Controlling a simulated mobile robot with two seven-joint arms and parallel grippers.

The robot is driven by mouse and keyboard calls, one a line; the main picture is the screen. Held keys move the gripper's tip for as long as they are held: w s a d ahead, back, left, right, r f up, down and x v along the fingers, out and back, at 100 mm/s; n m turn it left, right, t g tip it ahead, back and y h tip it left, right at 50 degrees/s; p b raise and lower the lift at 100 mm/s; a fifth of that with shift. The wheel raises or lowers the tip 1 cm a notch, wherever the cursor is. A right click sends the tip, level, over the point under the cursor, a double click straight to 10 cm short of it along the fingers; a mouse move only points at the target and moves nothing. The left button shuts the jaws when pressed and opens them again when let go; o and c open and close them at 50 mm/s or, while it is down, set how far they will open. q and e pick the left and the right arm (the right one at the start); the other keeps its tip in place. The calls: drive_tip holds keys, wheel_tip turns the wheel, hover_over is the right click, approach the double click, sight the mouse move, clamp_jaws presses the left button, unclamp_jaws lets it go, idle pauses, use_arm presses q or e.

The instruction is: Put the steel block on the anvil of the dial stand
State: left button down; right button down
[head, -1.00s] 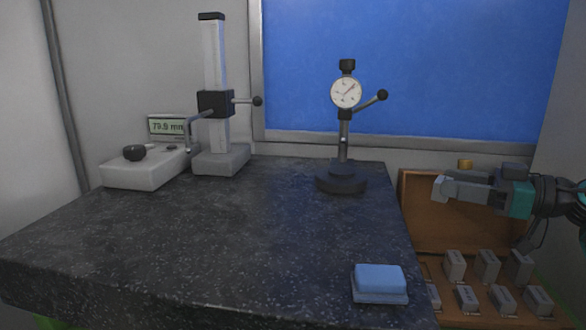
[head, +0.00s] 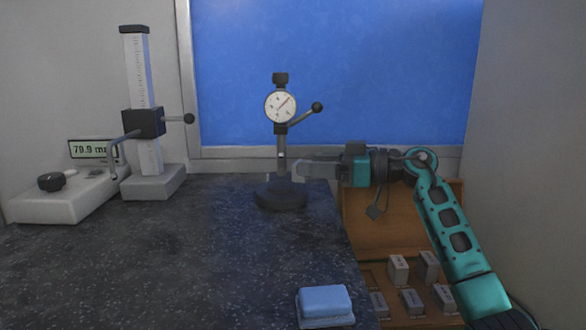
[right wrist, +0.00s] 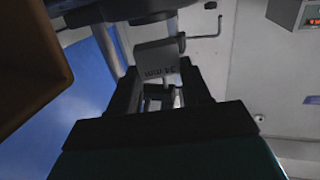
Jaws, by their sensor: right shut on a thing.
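The dial stand (head: 283,153) stands near the back right of the dark granite table, with a round white dial on its post and a dark base with the anvil (head: 281,196) below. My right gripper (head: 303,170) is level beside the post, just right of it and above the base. In the head view the block is hard to tell from the fingertips. My left gripper is not in view.
A height gauge (head: 143,125) with a side lever stands at the left, by a white readout unit (head: 55,198). A blue-topped pad (head: 325,302) lies at the table's front right. Several grey blocks (head: 398,268) sit in a wooden case beyond the table's right edge. The table's middle is clear.

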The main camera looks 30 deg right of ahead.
sight(294, 186)
drive_tip(key=x, duration=0.4)
drive_tip(key=shift+w+a+r, duration=0.2)
drive_tip(key=shift+a, duration=0.05)
drive_tip(key=shift+f, duration=0.7)
drive_tip(key=shift+s+d+f, duration=0.1)
drive_tip(key=shift+d, duration=0.1)
drive_tip(key=c, duration=0.5)
unclamp_jaws()
drive_tip(key=shift+f, duration=0.15)
